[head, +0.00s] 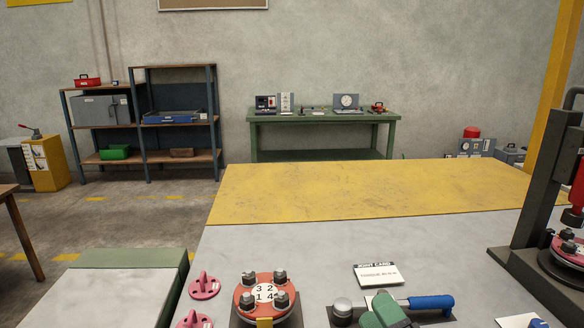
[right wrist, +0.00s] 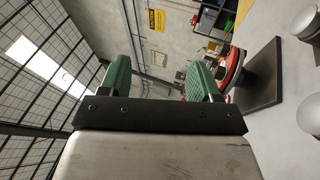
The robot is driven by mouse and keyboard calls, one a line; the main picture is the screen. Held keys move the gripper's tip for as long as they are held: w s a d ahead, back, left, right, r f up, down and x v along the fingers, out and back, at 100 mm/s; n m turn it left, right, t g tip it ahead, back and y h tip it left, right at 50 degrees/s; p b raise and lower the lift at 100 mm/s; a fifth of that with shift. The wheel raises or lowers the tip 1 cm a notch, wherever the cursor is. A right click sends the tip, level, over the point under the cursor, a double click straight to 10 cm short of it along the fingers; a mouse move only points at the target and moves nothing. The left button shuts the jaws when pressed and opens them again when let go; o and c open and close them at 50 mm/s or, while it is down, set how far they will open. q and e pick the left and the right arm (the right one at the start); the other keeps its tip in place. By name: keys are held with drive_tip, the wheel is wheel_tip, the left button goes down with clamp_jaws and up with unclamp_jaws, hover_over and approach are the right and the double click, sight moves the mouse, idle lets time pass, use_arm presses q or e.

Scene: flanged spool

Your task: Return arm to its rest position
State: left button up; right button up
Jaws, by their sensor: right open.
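The flanged spool (head: 264,295) stands at the front of the table in the head view. Its round orange-red flange carries dark bolts around a white disc numbered 3, 2, 1, 4. My right gripper (head: 385,312) shows as green fingers at the bottom edge, to the right of the spool and apart from it. In the right wrist view my right gripper (right wrist: 160,78) has its two green fingers spread, with nothing between them. An orange-red flange on a dark base (right wrist: 234,70) shows beyond the right-hand finger there. My left gripper is not in view.
A blue-handled tool (head: 428,302) lies in a dark tray beside my right gripper. Pink flanged pieces (head: 204,286) lie left of the spool. A card (head: 378,275) stands behind. A dark press-like stand (head: 540,215) rises at right. The table's yellow back strip (head: 370,188) is clear.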

drive_tip(key=s+d+f+m+g+h, duration=0.4)
drive_tip(key=f+m+h, duration=0.1)
drive_tip(key=f+m, duration=0.25)
drive_tip(key=s+d+f+m+g+h, duration=0.35)
drive_tip(key=f+m+h, duration=0.2)
drive_tip(key=m, duration=0.35)
drive_tip(key=s+a+f+m+g+y, duration=0.1)
drive_tip(key=s+f+m+g, duration=0.1)
drive_tip(key=s+f+g, duration=0.45)
drive_tip(key=s+f+m+g+y, duration=0.1)
drive_tip(key=s+f+m+g, duration=0.2)
drive_tip(key=s, duration=0.7)
wheel_tip(320, 180, down, 24)
drive_tip(key=s+d+f+g, duration=0.2)
drive_tip(key=s+f, duration=1.4)
drive_tip(key=f, duration=0.1)
drive_tip(key=shift+s+d+f+n, duration=0.15)
drive_tip(key=shift+d+f+n, duration=0.2)
